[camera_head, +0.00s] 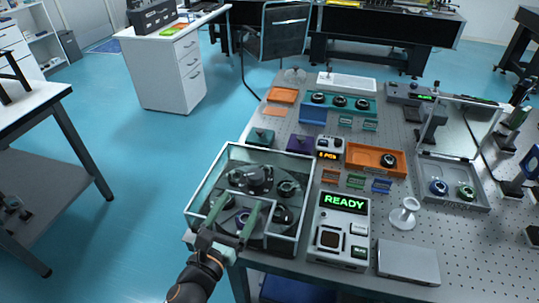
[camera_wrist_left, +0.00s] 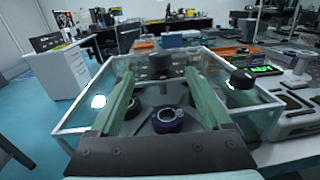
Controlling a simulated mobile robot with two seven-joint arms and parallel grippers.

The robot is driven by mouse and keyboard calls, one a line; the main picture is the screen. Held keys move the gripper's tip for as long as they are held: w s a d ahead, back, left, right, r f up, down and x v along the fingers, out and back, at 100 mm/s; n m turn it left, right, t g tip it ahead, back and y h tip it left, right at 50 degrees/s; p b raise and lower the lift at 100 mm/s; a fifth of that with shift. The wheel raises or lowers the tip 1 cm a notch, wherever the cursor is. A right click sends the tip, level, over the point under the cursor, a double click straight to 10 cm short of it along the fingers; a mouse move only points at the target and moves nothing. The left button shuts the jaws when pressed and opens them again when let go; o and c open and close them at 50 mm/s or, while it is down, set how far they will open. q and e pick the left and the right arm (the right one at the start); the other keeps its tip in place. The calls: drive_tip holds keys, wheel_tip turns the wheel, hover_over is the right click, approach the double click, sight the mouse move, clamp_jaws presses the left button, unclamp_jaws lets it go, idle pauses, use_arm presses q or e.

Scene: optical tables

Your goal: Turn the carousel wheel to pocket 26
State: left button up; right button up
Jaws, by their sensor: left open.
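The carousel wheel (camera_head: 262,199) lies inside a clear-walled box (camera_head: 302,208) at the near left corner of the table. Dark round parts stand on it, with a dark hub (camera_wrist_left: 158,66) near its middle. A purple-ringed part (camera_wrist_left: 168,120) sits on it between my fingers in the left wrist view. My left gripper (camera_head: 233,212) is open, with its two green fingers over the near part of the box and nothing between them. I cannot tell whether the fingertips touch the wheel. No pocket number is readable. My right gripper is out of view.
A control unit (camera_head: 357,237) showing green "READY" stands right of the box. Behind are an orange tray (camera_head: 365,158), a small orange-lit display (camera_head: 328,155) and a teal rack (camera_head: 338,112). A white spool-shaped stand (camera_head: 403,216) and grey plate (camera_head: 408,263) are at right.

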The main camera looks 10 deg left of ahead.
sight(259, 170)
use_arm(q)
drive_tip(key=shift+w, duration=0.55)
drive_tip(key=shift+w+d+r, duration=0.1)
drive_tip(key=shift+w+r, duration=0.05)
drive_tip(key=shift+w, duration=0.15)
drive_tip(key=w, duration=0.3)
drive_tip(key=w+p, duration=0.1)
drive_tip(key=w, duration=0.3)
drive_tip(key=w+d, duration=0.1)
drive_tip(key=w, duration=0.3)
drive_tip(key=shift+d, duration=0.1)
clamp_jaws()
